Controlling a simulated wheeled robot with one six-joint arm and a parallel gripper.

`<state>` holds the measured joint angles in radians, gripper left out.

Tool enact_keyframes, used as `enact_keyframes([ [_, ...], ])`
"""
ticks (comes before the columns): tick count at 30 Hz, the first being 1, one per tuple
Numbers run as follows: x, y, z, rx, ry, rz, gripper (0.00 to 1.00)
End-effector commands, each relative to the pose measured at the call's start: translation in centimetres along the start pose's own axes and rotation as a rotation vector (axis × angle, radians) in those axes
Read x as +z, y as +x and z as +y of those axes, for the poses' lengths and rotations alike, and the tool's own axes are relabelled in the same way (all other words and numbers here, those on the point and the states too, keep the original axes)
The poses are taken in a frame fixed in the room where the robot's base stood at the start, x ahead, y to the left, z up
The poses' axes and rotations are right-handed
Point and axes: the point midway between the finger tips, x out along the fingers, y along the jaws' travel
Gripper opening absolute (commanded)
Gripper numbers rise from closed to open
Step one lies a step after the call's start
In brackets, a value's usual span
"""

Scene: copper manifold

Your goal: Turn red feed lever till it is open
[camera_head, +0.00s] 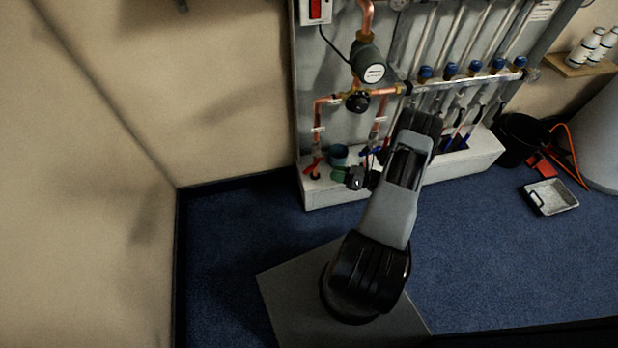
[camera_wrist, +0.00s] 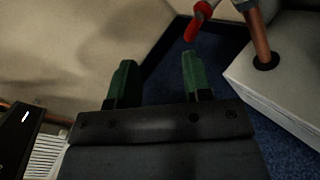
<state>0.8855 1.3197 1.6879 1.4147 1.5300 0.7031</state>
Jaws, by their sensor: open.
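The red feed lever (camera_head: 311,168) is at the lower left of the copper manifold, by the foot of the left copper pipe. In the wrist view, the red lever (camera_wrist: 203,17) shows at the top, just beyond the tip of the right finger and beside the copper pipe. My gripper (camera_wrist: 158,68) has two green fingers spread apart with nothing between them. In the head view, my gripper (camera_head: 335,173) is to the right of the lever, low over the white plinth. Whether a finger touches the lever cannot be told.
The left copper pipe (camera_wrist: 259,38) drops into a hole in the white plinth (camera_wrist: 283,82). A black bucket (camera_head: 519,138) and a grey tray (camera_head: 551,197) are at right. The blue floor at left is clear.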

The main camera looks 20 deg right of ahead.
Motion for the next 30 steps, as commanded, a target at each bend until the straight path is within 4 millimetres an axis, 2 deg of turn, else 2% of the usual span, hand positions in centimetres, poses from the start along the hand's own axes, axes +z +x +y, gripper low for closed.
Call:
enact_keyframes([
  [1,-2.0,-0.5,-1.3,-0.027,0.039,-0.04,0.45],
  [3,-3.2,-1.1,-2.1,-0.054,0.08,-0.084,0.45],
  [7,-4.5,-1.4,-3.0,-0.082,0.119,-0.129,0.45],
  [10,-4.7,-0.7,-3.3,-0.088,0.131,-0.142,0.45],
  [24,-3.7,7.8,-4.1,-0.087,0.13,-0.14,0.45],
  [30,-3.2,10.3,-4.4,-0.089,0.13,-0.142,0.45],
])
